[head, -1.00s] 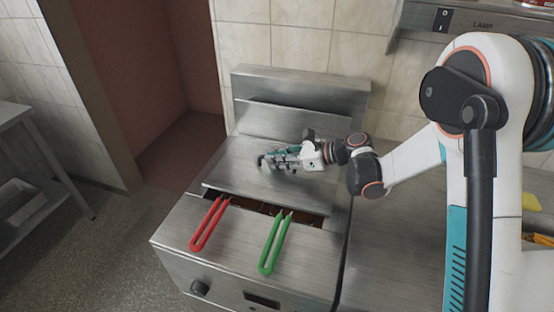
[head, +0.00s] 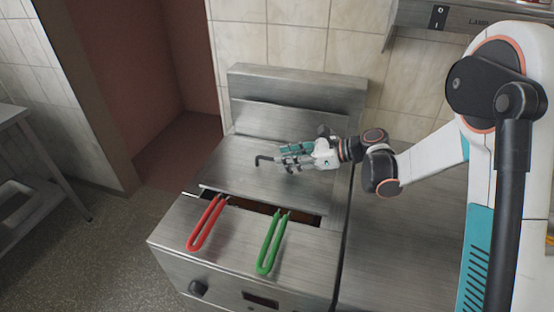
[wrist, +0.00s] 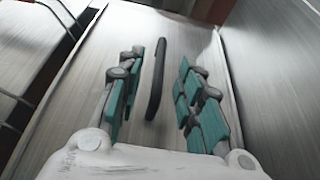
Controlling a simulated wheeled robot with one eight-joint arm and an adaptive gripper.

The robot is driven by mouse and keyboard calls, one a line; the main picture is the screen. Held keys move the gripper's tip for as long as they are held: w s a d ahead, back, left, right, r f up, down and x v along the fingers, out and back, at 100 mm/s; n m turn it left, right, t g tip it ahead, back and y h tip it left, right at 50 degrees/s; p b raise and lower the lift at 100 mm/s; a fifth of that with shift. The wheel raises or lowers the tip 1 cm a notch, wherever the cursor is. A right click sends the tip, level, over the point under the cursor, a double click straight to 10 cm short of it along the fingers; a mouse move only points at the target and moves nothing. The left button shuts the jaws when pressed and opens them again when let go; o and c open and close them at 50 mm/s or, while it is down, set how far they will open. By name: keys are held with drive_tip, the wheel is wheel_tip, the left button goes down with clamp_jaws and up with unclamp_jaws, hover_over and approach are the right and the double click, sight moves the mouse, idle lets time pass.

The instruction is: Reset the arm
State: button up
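My gripper (head: 281,155) is open and empty above the metal lid of the grill, at the end of my arm reaching in from the right. In the wrist view its teal-padded fingers (wrist: 161,62) stand wide apart. In the wrist view the handle (wrist: 157,80) shows in the gap between the fingers, touching neither pad as far as I can see.
A raised metal back panel (head: 298,91) stands behind the lid. A steel counter (head: 400,240) adjoins on the right, and a side table (head: 12,112) stands far left.

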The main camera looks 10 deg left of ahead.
drive_tip(key=v, duration=0.7)
drive_tip(key=shift+s+d+r+n, duration=0.3)
drive_tip(key=shift+r, duration=0.05)
drive_tip(key=s+d+r+n+t+h, duration=0.2)
drive_tip(key=s+d+n+h, duration=0.4)
drive_tip(key=s+d+n, duration=0.3)
drive_tip(key=s+d+r+n+t+h, duration=0.3)
drive_tip(key=s+d+n+h, duration=0.4)
drive_tip(key=s, duration=1)
drive_tip(key=shift+d+r+n, duration=0.45)
drive_tip(key=shift+d+n, duration=1.05)
drive_tip(key=shift+d, duration=0.5)
drive_tip(key=shift+s, duration=0.1)
